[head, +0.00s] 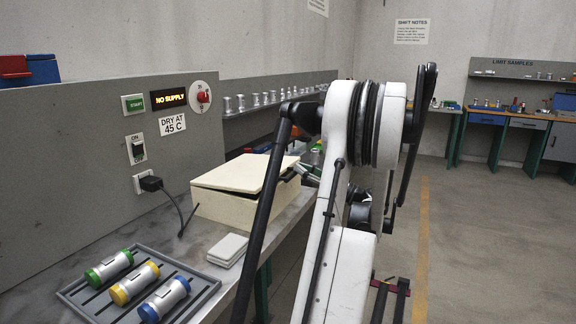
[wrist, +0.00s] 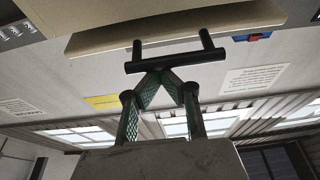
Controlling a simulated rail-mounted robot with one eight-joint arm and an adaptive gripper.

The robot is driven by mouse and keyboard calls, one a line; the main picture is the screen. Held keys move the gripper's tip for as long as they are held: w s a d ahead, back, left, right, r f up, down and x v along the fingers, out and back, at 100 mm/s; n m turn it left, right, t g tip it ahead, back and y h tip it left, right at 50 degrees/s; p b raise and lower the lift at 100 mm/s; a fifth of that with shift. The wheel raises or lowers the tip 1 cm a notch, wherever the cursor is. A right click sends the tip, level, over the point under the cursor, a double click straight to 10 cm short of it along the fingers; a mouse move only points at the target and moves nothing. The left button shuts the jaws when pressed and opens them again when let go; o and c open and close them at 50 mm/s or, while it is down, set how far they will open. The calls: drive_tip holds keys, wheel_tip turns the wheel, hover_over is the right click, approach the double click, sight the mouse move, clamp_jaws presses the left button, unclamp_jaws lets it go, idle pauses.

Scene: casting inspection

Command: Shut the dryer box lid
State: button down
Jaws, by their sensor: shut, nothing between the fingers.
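The cream dryer box (head: 240,208) stands on the bench in the head view. Its lid (head: 245,173) is tilted, with a dark gap between it and the box walls, so it is partly open. In the wrist view the lid's edge (wrist: 180,25) spans the top, with a black bar handle (wrist: 177,54) on two posts. My gripper (wrist: 158,73) has its green fingertips together right by the bar; I cannot tell whether they touch it. In the head view my gripper (head: 308,172) is at the lid's right side, partly hidden by my arm.
A grey tray (head: 190,307) with green, yellow and blue-ended cylinders lies at the front left. White flat pads (head: 228,249) lie beside the box. A black cable runs from the wall plug (head: 151,184) toward the box. A panel display (head: 171,97) reads "NO SUPPLY".

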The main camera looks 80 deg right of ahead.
drive_tip(key=shift+s+a+f+b, duration=0.1)
drive_tip(key=shift+f+b, duration=0.35)
drive_tip(key=shift+f, duration=0.55)
drive_tip(key=shift+s+a+f+b, duration=0.1)
drive_tip(key=shift+f+b, duration=0.35)
drive_tip(key=shift+f, duration=0.55)
wheel_tip(320, 180, up, 5)
drive_tip(key=s+p, duration=0.1)
drive_tip(key=p, duration=0.2)
drive_tip(key=s+a+f, duration=0.1)
drive_tip(key=s+f, duration=0.4)
drive_tip(key=s, duration=0.3)
drive_tip(key=shift+s+a+f+p, duration=0.2)
drive_tip(key=shift+a+f+p, duration=0.1)
drive_tip(key=shift+f+p, duration=0.05)
